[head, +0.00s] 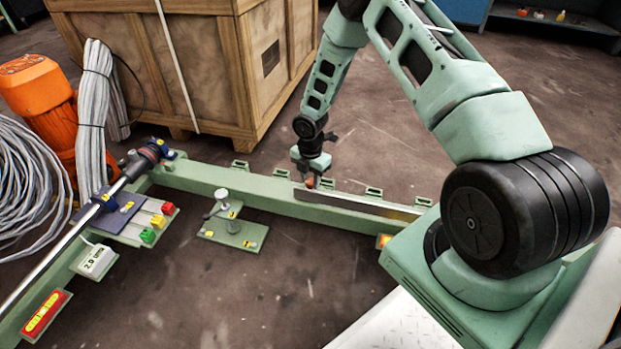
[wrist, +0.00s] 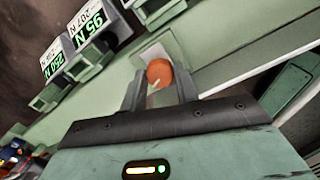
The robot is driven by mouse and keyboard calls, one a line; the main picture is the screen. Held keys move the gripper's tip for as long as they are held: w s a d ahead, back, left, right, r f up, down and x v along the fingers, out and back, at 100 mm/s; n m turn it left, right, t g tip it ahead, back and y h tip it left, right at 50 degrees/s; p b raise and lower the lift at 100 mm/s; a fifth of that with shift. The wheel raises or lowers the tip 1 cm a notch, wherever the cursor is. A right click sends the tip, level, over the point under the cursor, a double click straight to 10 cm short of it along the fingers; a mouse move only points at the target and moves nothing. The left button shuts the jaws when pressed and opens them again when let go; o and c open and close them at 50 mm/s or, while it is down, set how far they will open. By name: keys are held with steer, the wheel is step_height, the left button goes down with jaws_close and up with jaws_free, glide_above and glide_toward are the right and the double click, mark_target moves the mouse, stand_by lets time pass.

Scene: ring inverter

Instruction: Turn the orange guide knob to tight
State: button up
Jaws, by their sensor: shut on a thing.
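The orange guide knob (wrist: 159,72) sits on a pale plate on the green rail in the wrist view, with a light pointer line on its face. My gripper (wrist: 160,88) has its two fingers on either side of the knob and is shut on it. In the head view my gripper (head: 310,172) reaches down to the rail, and a small part of the orange knob (head: 310,183) shows below it. The labels around the knob are not readable, so its setting cannot be told.
The green rail (head: 265,200) runs across the floor, with a metal strip (head: 355,206) along its right part. A wooden crate (head: 190,70) stands behind. A green bracket (head: 233,232) sits in front.

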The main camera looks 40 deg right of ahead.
steer(key=shift+r+m, duration=0.1)
steer(key=shift+m, duration=0.2)
steer(key=shift+r+m+p, duration=0.1)
steer(key=shift+m+p, duration=0.8)
steer(key=shift+p, duration=0.3)
steer(key=m+p, duration=0.2)
steer(key=m, duration=0.1)
steer(key=shift+m+p, duration=0.3)
steer(key=shift+p, duration=0.1)
steer(key=m+p, duration=0.2)
steer(key=m, duration=0.1)
steer(key=shift+m, duration=0.3)
steer(key=m+p, duration=0.1)
steer(key=m, duration=0.2)
steer(key=shift+m+p, duration=0.3)
steer(key=m+p, duration=0.1)
steer(key=m, duration=0.3)
steer(key=shift+m+p, duration=0.65)
steer(key=shift+m, duration=1.45)
